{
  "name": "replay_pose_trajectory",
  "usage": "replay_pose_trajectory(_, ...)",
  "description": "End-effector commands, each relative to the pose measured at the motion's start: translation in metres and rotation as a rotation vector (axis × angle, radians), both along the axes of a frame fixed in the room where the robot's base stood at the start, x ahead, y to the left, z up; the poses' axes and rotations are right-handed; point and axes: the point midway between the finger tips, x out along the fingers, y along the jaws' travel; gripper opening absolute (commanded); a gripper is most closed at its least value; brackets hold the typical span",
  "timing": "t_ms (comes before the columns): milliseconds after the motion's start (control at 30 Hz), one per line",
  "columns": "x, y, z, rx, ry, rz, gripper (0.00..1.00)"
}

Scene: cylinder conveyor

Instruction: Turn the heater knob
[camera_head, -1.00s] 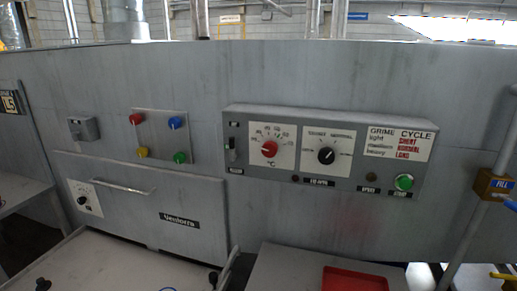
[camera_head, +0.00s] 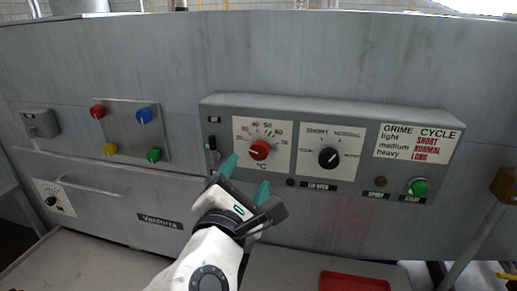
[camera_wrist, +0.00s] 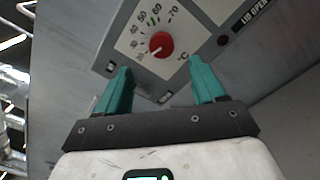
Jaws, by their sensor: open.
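The heater knob is the red knob (camera_head: 259,150) on a white temperature dial (camera_head: 263,142) marked in °C, on the grey control panel (camera_head: 284,190). My gripper (camera_head: 246,176) is open and empty, with teal fingers, just below and in front of the dial. In the wrist view the red knob (camera_wrist: 161,44) lies beyond the gap between the fingertips (camera_wrist: 157,70), not touched. The knob's white pointer mark aims to the lower left there, toward the low numbers.
A black knob (camera_head: 329,158) on the cycle dial is just right of the red one. A switch (camera_head: 212,147) is at its left and a green start button (camera_head: 418,187) at far right. Several coloured knobs (camera_head: 145,115) sit on a left plate. A red tray (camera_head: 353,282) lies below.

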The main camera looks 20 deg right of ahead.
Motion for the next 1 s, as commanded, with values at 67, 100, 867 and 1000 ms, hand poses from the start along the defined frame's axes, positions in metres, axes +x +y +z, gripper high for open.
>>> replay_pose_trajectory(67,0.009,-0.008,0.001,0.002,0.0,-0.003,0.69)
replay_pose_trajectory(100,0.015,-0.013,0.001,0.003,0.0,-0.005,0.69)
replay_pose_trajectory(867,0.079,-0.059,-0.001,0.007,-0.001,-0.001,0.69)
replay_pose_trajectory(1000,0.079,-0.059,-0.001,0.006,0.0,-0.001,0.67)
